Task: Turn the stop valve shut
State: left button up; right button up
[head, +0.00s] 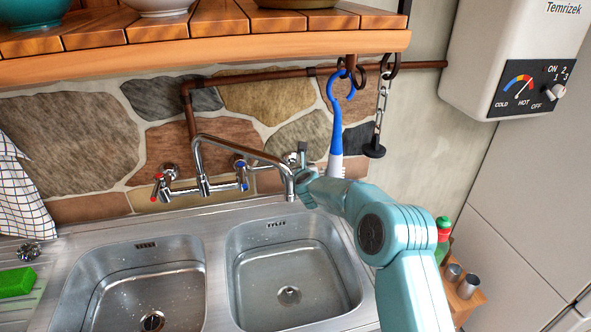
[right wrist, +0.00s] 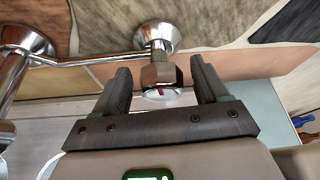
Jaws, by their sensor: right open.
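The stop valve shows in the right wrist view as a short chrome stub with a faceted knob (right wrist: 162,78) bearing a small red mark, in front of a round wall flange. My right gripper (right wrist: 159,74) is open, with one dark finger on each side of the knob. Gaps show on both sides, and I cannot tell how far the fingers reach past it. My left gripper is in neither view.
The chrome mixer tap (head: 203,187) with red and blue handles stands close on the left. A wooden shelf (head: 200,48) overhangs; the sink bowls (head: 290,262) below are empty.

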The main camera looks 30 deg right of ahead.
jog(key=c, duration=1)
jog(key=shift+n, duration=0.5)
jog(key=o, duration=1)
jog(key=shift+s+a+r, duration=0.15)
jog(key=shift+s, duration=0.25)
jog(key=s+a+b, duration=0.4)
jog(key=s+b, duration=0.3)
jog(key=s, duration=0.6)
jog(key=shift+a+r, duration=0.4)
